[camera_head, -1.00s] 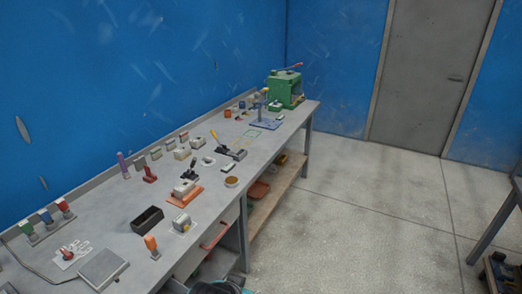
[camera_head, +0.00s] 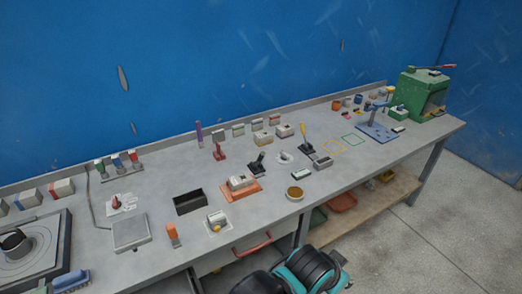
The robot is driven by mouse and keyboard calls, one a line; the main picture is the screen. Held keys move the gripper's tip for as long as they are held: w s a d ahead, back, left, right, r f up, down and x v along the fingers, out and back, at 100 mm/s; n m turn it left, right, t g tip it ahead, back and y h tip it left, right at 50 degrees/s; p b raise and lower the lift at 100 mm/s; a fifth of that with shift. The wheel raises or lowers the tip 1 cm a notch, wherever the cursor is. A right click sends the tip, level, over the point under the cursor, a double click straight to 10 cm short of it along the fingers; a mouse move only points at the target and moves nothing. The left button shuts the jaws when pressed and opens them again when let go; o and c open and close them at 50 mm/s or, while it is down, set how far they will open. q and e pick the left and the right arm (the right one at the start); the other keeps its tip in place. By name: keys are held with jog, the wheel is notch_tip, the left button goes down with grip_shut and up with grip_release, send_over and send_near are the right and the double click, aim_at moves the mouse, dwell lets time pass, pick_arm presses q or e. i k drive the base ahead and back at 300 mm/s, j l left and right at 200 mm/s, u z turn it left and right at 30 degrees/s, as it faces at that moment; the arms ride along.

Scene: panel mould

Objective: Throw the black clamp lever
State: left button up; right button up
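The black clamp lever (camera_head: 257,163) stands on the grey workbench (camera_head: 340,165), just behind the orange plate (camera_head: 241,191). It leans up and to the right from a small dark base. A pale block (camera_head: 242,182) sits on the orange plate, in front of the lever. A second clamp with a yellow-tipped handle (camera_head: 303,138) stands further right. Neither of my grippers shows in the head view. Black and teal parts at the bottom edge appear to be mine, but no fingertips can be made out.
Red and purple upright pieces and several blocks line the back. A green machine (camera_head: 422,94) stands at the far right end. Floor is open to the right.

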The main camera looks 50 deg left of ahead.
aim_at(260, 158)
jog(key=i+u, duration=0.25)
jog(key=u, duration=0.2)
jog(key=i+u, duration=0.25)
jog(key=u, duration=0.25)
jog(key=i+u, duration=0.25)
jog(key=u, duration=0.2)
